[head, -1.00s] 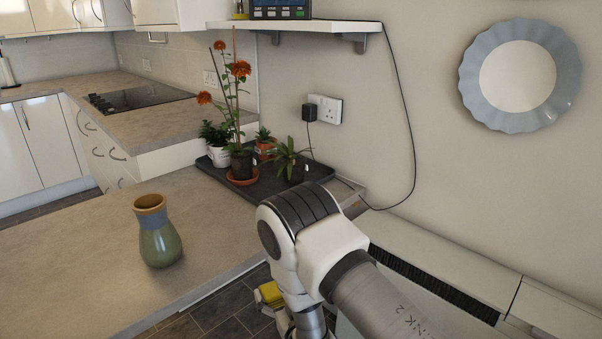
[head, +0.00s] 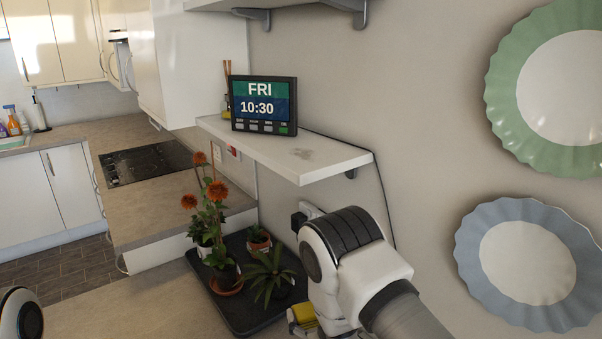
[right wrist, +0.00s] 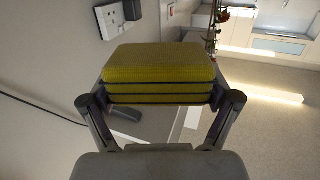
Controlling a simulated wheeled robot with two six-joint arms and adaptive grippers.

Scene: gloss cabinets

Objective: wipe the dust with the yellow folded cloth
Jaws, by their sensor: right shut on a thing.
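The yellow folded cloth (right wrist: 160,75) fills the space between the fingers of my right gripper (right wrist: 160,105) in the right wrist view. The gripper is shut on it and holds it clear of any surface. In the head view only a small part of the cloth (head: 303,314) shows below my right arm, at the right edge of the plant tray. A grey smudge of dust (head: 303,153) lies on the white shelf (head: 262,146), above and apart from the cloth. A rounded part of my left arm shows at the lower left; its gripper is out of the frame.
A digital clock (head: 263,105) and a reed diffuser (head: 227,100) stand at the shelf's left end. A black cable hangs from its right end. Potted plants on a dark tray (head: 245,325) stand below. Plates (head: 520,262) hang at right.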

